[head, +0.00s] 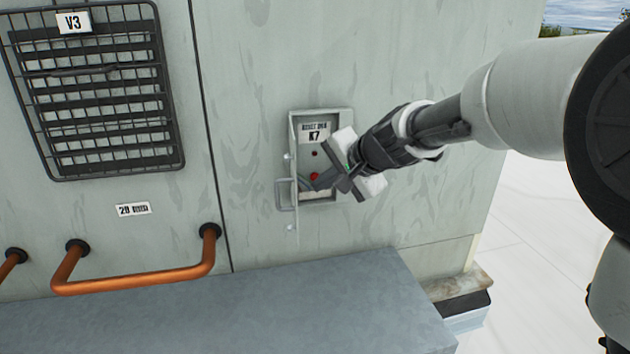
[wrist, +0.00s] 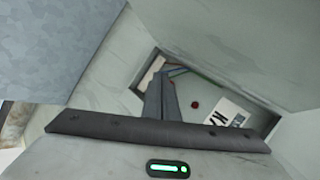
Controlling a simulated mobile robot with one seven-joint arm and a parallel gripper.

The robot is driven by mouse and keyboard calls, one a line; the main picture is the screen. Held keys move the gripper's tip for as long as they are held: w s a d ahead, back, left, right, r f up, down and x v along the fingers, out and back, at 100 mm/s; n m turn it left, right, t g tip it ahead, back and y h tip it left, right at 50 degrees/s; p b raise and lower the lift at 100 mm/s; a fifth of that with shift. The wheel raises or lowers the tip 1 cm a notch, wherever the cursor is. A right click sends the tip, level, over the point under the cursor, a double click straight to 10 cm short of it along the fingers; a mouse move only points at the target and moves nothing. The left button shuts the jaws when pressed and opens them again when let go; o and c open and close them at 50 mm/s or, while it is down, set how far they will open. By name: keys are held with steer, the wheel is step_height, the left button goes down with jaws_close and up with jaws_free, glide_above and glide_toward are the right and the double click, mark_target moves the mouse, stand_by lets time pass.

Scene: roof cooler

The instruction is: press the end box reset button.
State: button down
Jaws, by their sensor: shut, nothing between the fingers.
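The end box (head: 340,116) is a shallow grey wall box, labelled K7, on the pale green wall. Its door (head: 294,160) stands open, swung out on the left side. Inside, below the label, are a small dark red dot (head: 314,153) and a larger red button (head: 314,177) under it. My gripper (head: 312,185) is shut and empty, its fingers reaching into the box beside the red button. I cannot tell whether they touch it. In the wrist view the fingers (wrist: 164,74) point into the box, with one red dot (wrist: 194,105) visible near the upside-down label.
A grey metal ledge (head: 230,312) runs below the box. A black grille (head: 95,95) marked V3 hangs on the left wall. The open door's handle (head: 284,195) sticks out left of my gripper. White roof (head: 555,220) is free at right.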

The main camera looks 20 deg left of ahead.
steer(key=s+d+b, duration=0.3)
steer(key=s, duration=0.2)
stand_by(0.5)
steer(key=shift+s+d, duration=0.1)
